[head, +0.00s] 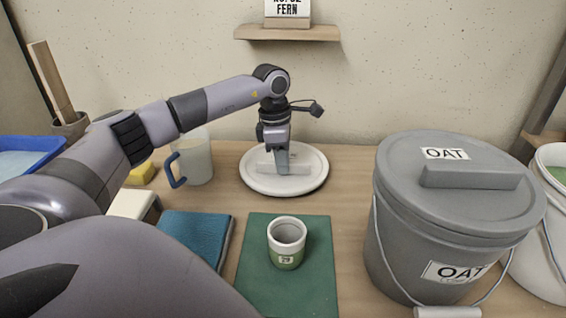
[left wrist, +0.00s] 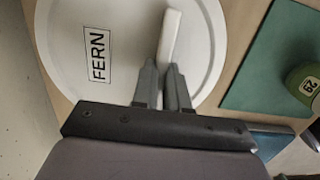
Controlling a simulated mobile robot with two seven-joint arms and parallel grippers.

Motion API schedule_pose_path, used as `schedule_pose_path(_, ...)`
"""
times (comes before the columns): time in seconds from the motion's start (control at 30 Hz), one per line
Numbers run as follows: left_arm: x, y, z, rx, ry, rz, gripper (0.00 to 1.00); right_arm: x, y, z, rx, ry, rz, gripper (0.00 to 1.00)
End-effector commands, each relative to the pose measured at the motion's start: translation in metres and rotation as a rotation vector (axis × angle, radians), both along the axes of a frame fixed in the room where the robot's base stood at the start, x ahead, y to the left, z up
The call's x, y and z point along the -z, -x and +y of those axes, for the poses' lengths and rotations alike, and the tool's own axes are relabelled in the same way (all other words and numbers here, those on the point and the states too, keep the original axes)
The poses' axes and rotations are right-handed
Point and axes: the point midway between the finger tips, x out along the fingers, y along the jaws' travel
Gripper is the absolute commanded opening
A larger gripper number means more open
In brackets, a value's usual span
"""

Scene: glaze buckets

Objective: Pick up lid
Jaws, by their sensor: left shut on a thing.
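A round white lid (head: 312,180) with a raised bar handle lies at the back of the table, left of the grey bucket. In the left wrist view the lid (left wrist: 70,30) carries a FERN label, and its white handle (left wrist: 170,35) sits between my fingers. My left gripper (head: 281,168) points down over the lid and is shut on its handle; it also shows in the left wrist view (left wrist: 166,80). I cannot tell whether the lid is clear of the table. My right gripper is not in view.
A grey OAT bucket (head: 412,245) with its lid on stands at the right, a white bucket (head: 543,235) beside it. A green mat (head: 310,290) holds a cup (head: 286,245). A jug (head: 196,160), a teal book (head: 192,232) and a wall shelf (head: 286,33) are nearby.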

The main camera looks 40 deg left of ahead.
Motion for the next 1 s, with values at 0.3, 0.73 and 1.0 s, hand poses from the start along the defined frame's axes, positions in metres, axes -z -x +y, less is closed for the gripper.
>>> schedule_pose_path(0.3,-0.049,-0.001,0.000,0.001,0.001,-0.005,0.00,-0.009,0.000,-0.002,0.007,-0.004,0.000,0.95)
schedule_pose_path(0.73,-0.157,-0.001,0.000,0.000,0.001,-0.005,0.00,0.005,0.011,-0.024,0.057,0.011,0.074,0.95)
schedule_pose_path(1.0,-0.194,-0.001,0.000,0.000,0.001,-0.003,0.00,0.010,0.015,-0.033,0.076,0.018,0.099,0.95)
